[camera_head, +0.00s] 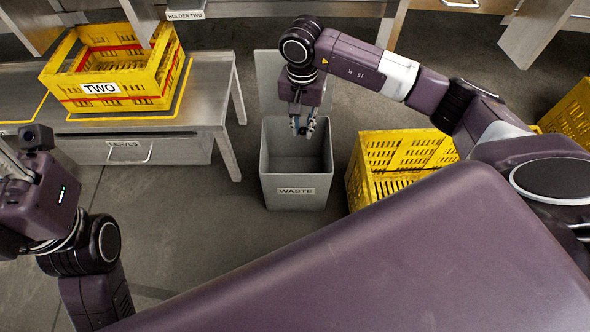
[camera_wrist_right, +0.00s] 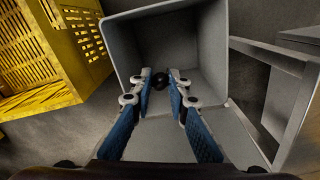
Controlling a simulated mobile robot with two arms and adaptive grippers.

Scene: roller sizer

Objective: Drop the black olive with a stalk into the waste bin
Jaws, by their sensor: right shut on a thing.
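The grey waste bin (camera_head: 295,190), labelled WASTE, stands on the floor with its lid raised at the back. My right gripper (camera_head: 304,128) is over the bin's opening, pointing down. In the right wrist view my right gripper (camera_wrist_right: 160,82) is shut on a small dark round olive (camera_wrist_right: 160,80), with the bin (camera_wrist_right: 215,50) open behind it. A stalk cannot be made out at this size. My left arm is at the left of the head view; its fingertips are not in view.
A yellow crate (camera_head: 362,190) stands on the floor just right of the bin. A yellow crate labelled TWO (camera_head: 150,88) sits on the metal table (camera_head: 213,95) at the left. Clear floor (camera_head: 215,215) lies in front of the bin.

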